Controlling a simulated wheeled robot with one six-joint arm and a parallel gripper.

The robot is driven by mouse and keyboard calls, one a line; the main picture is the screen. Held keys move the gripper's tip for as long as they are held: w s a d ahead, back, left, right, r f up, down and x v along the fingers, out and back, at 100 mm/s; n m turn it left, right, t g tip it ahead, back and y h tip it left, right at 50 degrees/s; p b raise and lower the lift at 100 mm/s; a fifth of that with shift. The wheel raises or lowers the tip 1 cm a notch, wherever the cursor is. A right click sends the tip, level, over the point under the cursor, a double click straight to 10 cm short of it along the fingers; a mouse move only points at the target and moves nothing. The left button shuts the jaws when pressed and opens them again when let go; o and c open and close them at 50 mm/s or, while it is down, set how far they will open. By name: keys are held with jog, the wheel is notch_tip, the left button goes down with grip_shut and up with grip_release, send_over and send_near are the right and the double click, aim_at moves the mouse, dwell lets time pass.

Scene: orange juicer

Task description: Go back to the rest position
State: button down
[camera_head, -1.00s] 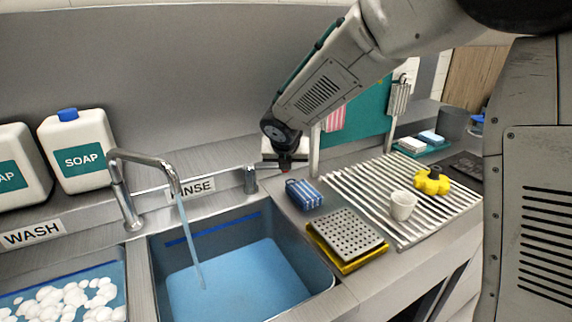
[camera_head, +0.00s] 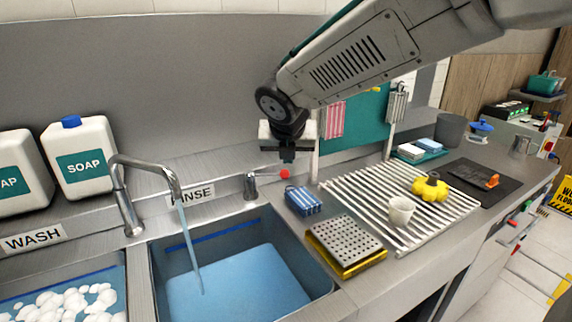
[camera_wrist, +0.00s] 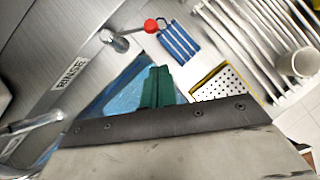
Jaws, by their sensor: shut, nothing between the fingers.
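My gripper (camera_head: 288,156) is above the back edge of the counter, behind the rinse sink (camera_head: 240,290). It points down and stands apart from everything below it. In the wrist view its green fingers (camera_wrist: 159,85) are together with nothing between them. A tap lever with a red knob (camera_wrist: 151,26) shows beyond the fingertips. In the head view the red knob (camera_head: 285,174) is just below the gripper.
A running faucet (camera_head: 176,190) stands left of my gripper. A blue striped sponge (camera_head: 303,200), a perforated tray (camera_head: 345,240), a white cup (camera_head: 401,211) and a yellow pumpkin-shaped thing (camera_head: 430,188) are to the right. Soap jugs (camera_head: 80,158) stand at left. Air above the sink is clear.

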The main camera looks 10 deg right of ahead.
jog(key=shift+s+r, duration=0.25)
jog(key=shift+r, duration=0.1)
jog(key=s+d+m+g, duration=0.1)
jog(key=s+d+m, duration=0.4)
jog(key=s+m, duration=0.5)
jog(key=s+d+f+m+g+y, duration=0.1)
jog(key=s+d+m, duration=0.4)
jog(key=s+m, duration=0.6)
jog(key=s+d+f+m+g, duration=0.1)
jog(key=s+d+m+g, duration=0.2)
jog(key=s+m, duration=0.8)
jog(key=shift+d+m, duration=0.8)
jog(key=shift+d, duration=0.35)
